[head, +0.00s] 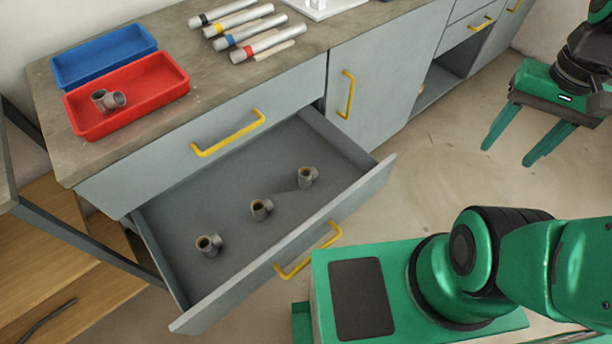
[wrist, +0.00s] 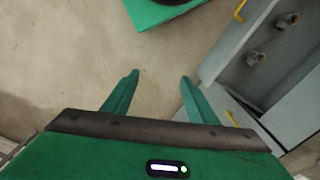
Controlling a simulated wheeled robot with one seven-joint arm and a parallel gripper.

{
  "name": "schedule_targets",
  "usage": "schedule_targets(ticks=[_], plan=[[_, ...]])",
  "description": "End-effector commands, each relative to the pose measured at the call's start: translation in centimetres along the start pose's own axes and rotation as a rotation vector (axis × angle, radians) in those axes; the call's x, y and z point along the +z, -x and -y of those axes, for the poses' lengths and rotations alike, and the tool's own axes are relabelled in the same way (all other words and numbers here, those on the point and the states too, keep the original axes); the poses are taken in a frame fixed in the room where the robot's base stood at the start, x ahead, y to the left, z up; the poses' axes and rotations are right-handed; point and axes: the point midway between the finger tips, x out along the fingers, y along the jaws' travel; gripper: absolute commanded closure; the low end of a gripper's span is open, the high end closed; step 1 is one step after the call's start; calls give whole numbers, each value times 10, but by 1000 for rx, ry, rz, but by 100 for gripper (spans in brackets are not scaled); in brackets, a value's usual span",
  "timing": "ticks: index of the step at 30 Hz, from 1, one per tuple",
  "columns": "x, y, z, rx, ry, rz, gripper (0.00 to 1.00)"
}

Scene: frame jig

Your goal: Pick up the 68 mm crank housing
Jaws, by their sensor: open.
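Three grey crank housings lie in the open drawer (head: 165,217) in the head view: a near-left one (head: 209,245), a middle one (head: 261,209) and a far-right one (head: 307,177). Another housing (head: 108,100) lies in the red tray (head: 160,99). I cannot tell which one is 68 mm. My gripper (head: 507,154) is open and empty, above the floor to the right of the drawer. In the wrist view, its fingers (wrist: 158,76) are apart with bare floor between them. Two housings show at the upper right of the wrist view, one (wrist: 287,20) beyond the other (wrist: 255,57).
A blue tray (head: 104,55) stands behind the red one on the worktop (head: 190,50). Several banded cylinders (head: 240,28) lie to their right. The drawer front with its yellow handle (head: 308,251) juts out near my green base. The floor (head: 440,160) right of the drawer is clear.

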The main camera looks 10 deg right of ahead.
Motion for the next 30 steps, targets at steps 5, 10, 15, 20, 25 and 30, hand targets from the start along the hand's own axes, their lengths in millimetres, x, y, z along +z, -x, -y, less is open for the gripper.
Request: schedule_targets(ticks=[5, 10, 15, 20, 25, 30], plan=[[-31, -14, 41, 44, -45, -12, 47], [-55, -32, 91, 66, -98, -37, 47], [-67, -57, 147, 72, -147, -58, 47], [-67, -85, 203, 65, -194, -70, 47], [-53, -120, 263, 46, -246, -69, 47], [-25, -159, 321, 23, -300, -53, 47]])
